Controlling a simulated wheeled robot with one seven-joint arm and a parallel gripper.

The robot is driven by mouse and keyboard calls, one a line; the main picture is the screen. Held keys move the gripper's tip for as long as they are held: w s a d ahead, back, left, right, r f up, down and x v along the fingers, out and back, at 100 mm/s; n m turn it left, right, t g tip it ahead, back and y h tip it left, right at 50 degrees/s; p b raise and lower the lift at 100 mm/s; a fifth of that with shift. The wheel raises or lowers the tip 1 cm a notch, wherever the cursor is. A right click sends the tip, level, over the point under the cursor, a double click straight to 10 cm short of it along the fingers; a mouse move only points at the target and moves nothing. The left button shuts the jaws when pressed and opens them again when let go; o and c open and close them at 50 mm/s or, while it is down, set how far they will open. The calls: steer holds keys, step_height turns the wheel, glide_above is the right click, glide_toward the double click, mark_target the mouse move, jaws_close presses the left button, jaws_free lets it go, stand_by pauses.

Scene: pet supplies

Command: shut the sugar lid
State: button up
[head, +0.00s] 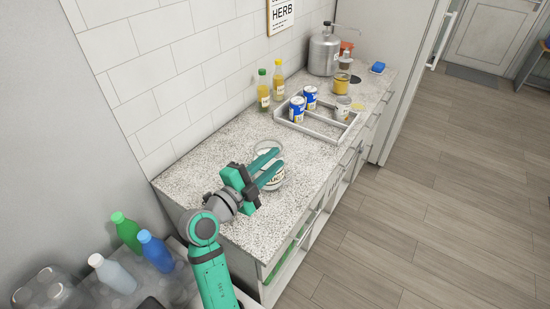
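The white sugar jar (274,183) stands upright near the front of the speckled counter. Its dark label lettering is partly covered by my gripper. My gripper (281,158) has two green fingers, spread apart and pointing right across the top of the jar. I see nothing held between them. The fingers hide much of the jar's top, so the lid's position cannot be made out. I cannot tell whether the fingers touch the jar or are above it.
A divided tray (317,134) with blue cans and a jar lies further along the counter (208,166). A metal canister (323,55) is further back. Bottles (157,250) stand at lower left. The counter left of the jar is clear.

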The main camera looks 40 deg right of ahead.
steer(key=s+a, duration=0.1)
steer(key=a, duration=0.8)
steer(key=shift+s+a, duration=0.3)
steer(key=shift+s, duration=0.1)
stand_by(0.4)
stand_by(0.8)
